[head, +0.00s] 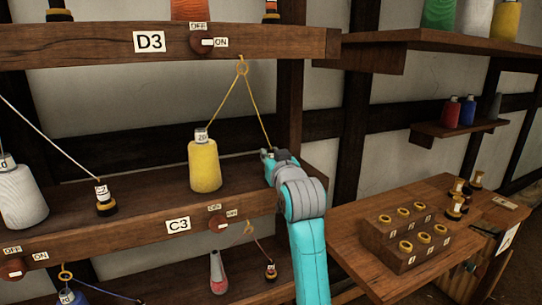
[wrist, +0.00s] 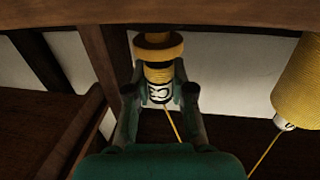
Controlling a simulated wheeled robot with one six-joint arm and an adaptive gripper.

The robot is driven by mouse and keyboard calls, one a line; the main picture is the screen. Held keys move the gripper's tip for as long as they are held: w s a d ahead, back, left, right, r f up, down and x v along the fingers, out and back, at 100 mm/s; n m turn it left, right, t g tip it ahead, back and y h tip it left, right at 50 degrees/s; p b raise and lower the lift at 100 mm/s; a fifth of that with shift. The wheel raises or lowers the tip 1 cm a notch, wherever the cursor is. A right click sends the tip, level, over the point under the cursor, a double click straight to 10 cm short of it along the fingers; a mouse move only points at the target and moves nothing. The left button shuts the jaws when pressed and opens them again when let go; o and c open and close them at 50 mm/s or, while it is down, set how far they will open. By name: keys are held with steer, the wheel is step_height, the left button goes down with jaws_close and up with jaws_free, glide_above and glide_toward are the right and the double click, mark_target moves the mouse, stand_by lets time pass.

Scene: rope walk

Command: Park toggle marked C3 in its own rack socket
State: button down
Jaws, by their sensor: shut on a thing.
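My gripper (head: 268,156) is at the right end of the C3 shelf, right of the yellow thread cone (head: 205,165). In the wrist view my gripper (wrist: 160,97) is shut on a toggle (wrist: 158,72) with yellow winding and a white label; the label is turned and seems to read C3. Yellow thread runs from the cone up through a ring (head: 242,68) and down to my gripper. The toggle is mostly hidden in the head view. The socket rack (head: 376,246), a stepped wooden block with brass-ringed sockets, stands on the bench at right; its labels are too small to read.
The C3 sign (head: 178,225) and a switch (head: 218,226) are on the shelf's front edge. Several toggles (head: 454,207) stand on the bench (head: 345,222) behind the rack. Another toggle (head: 105,202) stands left on the shelf. The D3 shelf (head: 100,48) overhangs.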

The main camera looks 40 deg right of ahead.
steer(key=shift+f, duration=0.5)
steer(key=c, duration=1.3)
jaws_free()
steer(key=shift+v, duration=5.5)
